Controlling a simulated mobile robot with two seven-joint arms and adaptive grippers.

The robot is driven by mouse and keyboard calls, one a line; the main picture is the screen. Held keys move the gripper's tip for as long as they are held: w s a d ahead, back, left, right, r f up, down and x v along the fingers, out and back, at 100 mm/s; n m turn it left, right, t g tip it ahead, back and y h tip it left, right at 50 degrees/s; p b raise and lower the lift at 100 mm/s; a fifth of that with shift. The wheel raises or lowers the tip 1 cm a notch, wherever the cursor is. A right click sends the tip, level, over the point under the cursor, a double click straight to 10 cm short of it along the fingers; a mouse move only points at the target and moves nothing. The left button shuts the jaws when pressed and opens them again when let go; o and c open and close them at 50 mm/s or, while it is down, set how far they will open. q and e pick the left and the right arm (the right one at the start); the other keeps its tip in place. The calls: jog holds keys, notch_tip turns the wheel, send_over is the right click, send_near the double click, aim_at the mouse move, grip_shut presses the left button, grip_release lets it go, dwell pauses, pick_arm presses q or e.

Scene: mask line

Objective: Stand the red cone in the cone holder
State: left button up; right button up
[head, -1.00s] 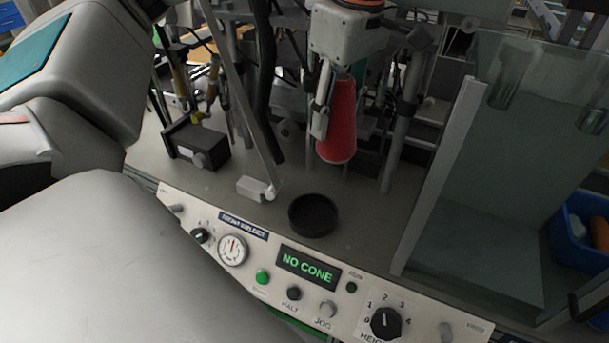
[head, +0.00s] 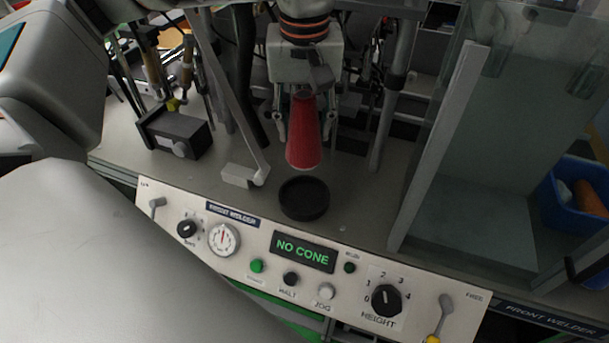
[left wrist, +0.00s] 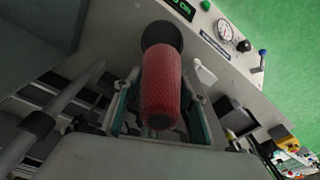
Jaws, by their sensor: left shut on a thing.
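The red cone (head: 304,135) hangs from my left gripper (head: 305,122) in the head view, wide end down and close to upright. The gripper is shut on its upper part. The cone holder, a round black cup (head: 304,198), sits on the grey bench just below and looks empty. In the head view the cone's lower end is a little above the cup's far rim, apart from it. In the left wrist view the cone (left wrist: 161,90) lies between the two fingers, with the black cup (left wrist: 162,36) beyond it, partly hidden. My right gripper is not in view.
A control panel (head: 200,262) with a "NO CONE" display (head: 303,251) runs along the front. A grey bar with a foot (head: 244,175) stands left of the cup, and a black box (head: 174,132) beyond. A clear guard (head: 470,150) stands at right.

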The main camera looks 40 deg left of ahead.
aim_at(304, 161)
pick_arm(q)
notch_tip(304, 161, down, 7)
jog(key=shift+f+b, duration=0.1)
jog(key=shift+b, duration=0.25)
jog(key=shift+f, duration=0.7)
notch_tip(304, 161, down, 4)
jog(key=shift+r, duration=0.25)
jog(key=shift+b, duration=0.3)
jog(key=o, duration=1.3)
jog(key=shift+f, duration=0.1)
